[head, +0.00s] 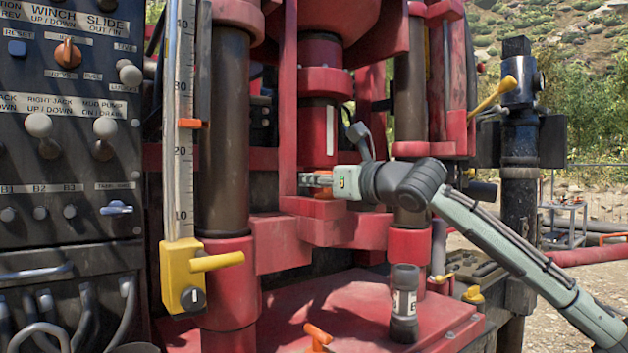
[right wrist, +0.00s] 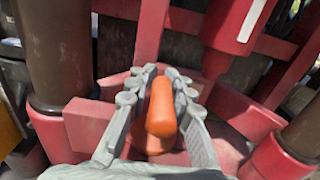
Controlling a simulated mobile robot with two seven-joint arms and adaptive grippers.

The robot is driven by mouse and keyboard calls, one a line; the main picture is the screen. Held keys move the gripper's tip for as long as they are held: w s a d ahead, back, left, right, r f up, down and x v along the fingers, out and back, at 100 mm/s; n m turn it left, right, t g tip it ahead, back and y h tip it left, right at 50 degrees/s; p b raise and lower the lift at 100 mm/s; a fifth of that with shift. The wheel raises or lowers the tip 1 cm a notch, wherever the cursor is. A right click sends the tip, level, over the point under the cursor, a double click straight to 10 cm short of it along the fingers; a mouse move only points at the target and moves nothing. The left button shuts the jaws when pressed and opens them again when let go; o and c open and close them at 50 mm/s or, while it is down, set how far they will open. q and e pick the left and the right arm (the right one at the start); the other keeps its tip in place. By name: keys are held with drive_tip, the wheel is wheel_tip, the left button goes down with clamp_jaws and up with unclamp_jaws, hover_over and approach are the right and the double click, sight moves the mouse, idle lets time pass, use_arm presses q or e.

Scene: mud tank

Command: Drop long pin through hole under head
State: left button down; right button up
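My right gripper (head: 316,180) reaches in from the right under the red drill head (head: 325,84). In the right wrist view my right gripper (right wrist: 160,74) has its grey fingers closed in on both sides of an orange pin handle (right wrist: 161,108). A wider orange part (right wrist: 153,146) shows below the handle. In the head view a little orange of the pin (head: 327,167) shows around the fingers. The pin's shaft and the hole are hidden, so I cannot tell how far the pin is in. My left gripper is not in view.
Red crossbars and dark columns (head: 222,130) stand close around my right gripper. A red base plate (head: 360,300) lies below, with a black cylinder (head: 404,303) upright on it and another orange handle (head: 317,334) in front. A control panel (head: 70,130) is at the left.

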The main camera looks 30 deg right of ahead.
sight(340, 201)
drive_tip(key=shift+o, duration=1.3)
drive_tip(key=shift+s+d+f, duration=0.1)
drive_tip(key=shift+s+d, duration=0.05)
drive_tip(key=shift+s, duration=1)
drive_tip(key=shift+s+d, duration=0.15)
drive_tip(key=shift+s, duration=2.35)
drive_tip(key=shift+s+d, duration=0.1)
drive_tip(key=shift+s, duration=2.25)
